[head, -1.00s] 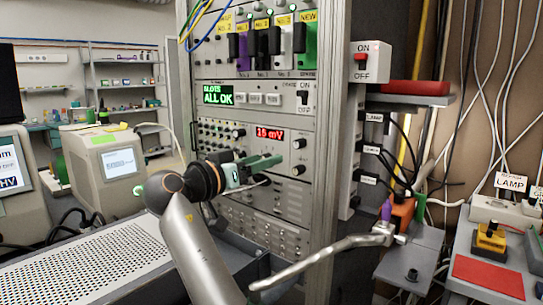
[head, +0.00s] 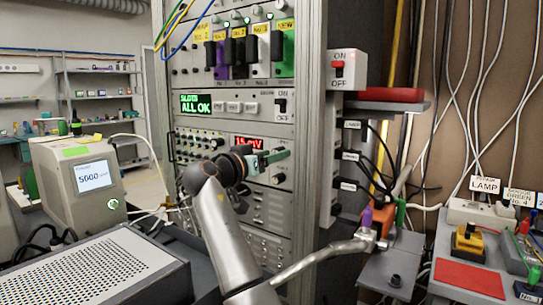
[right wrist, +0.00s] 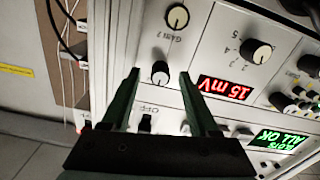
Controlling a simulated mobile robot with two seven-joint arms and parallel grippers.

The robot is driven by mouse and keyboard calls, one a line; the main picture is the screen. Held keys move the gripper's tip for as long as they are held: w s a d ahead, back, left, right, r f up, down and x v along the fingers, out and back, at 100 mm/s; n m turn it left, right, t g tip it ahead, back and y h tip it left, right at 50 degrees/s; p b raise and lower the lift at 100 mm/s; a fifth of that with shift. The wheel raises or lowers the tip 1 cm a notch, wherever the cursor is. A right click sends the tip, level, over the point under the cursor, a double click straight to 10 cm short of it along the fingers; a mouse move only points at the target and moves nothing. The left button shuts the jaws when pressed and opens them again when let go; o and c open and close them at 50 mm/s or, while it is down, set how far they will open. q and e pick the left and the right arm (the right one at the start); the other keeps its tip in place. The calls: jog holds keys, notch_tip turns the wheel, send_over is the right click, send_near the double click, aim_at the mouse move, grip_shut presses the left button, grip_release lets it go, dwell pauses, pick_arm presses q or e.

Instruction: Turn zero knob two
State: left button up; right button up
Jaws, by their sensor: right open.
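My right gripper (head: 278,157) is at the rack panel, just right of the red 15 mV display (head: 247,142). In the right wrist view its fingers (right wrist: 160,73) are apart, one on each side of a small round knob (right wrist: 160,75). I cannot tell whether they touch it. The knob's label is hidden or unreadable. A knob marked GAIN (right wrist: 178,17) sits above it in that view, and a numbered knob (right wrist: 258,50) lies to the right, past the 15 mV display (right wrist: 224,88). My left gripper is not in view.
A green ALL OK display (head: 196,104) and a switch (head: 282,105) sit above the meter panel. Coloured modules (head: 250,50) fill the top of the rack. A curved grey bar (head: 310,257) crosses low in front. A perforated metal box (head: 95,272) stands at lower left.

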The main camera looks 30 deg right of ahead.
jog(key=shift+d, duration=0.1)
jog(key=shift+c, duration=0.4)
grip_shut()
